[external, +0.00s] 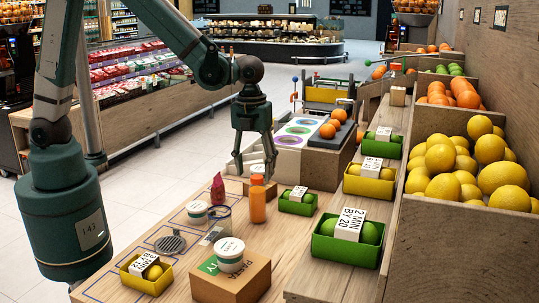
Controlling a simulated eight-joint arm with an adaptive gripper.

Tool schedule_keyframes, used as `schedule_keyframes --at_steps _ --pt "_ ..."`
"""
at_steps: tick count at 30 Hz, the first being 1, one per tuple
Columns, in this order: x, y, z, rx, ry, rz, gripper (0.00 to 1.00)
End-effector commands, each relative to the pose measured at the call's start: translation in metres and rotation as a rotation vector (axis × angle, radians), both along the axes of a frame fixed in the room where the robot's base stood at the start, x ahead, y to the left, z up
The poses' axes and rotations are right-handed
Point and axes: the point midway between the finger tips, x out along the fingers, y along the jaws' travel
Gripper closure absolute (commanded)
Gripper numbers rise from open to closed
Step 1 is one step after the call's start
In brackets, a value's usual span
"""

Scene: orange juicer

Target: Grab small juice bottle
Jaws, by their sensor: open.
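A small orange juice bottle (258,204) with a pale cap stands upright on the wooden counter (150,233). My gripper (254,170) hangs pointing down from the arm, open and empty, with its fingertips at about the height of the bottle's cap in the picture. From this single view I cannot tell whether the fingers are directly over the bottle or behind it. No contact with the bottle can be made out.
A pink pouch-like item (217,188) and a white tub (197,211) stand left of the bottle. A green tray of fruit (297,207) is to the right. A cardboard box (231,278) carrying another tub is in front. Fruit bins (460,235) line the right side.

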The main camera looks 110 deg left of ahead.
Motion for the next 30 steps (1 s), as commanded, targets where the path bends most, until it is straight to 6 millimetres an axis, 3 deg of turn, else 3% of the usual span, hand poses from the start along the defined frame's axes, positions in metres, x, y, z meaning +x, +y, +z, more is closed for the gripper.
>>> schedule_keyframes --at_steps 8,22,30 --pt "0.004 0.016 -0.021 -0.01 0.029 -0.077 0.49" --pt "0.004 0.016 -0.025 -0.011 0.032 -0.084 0.49" --pt "0.005 0.016 -0.042 -0.011 0.031 -0.083 0.49"
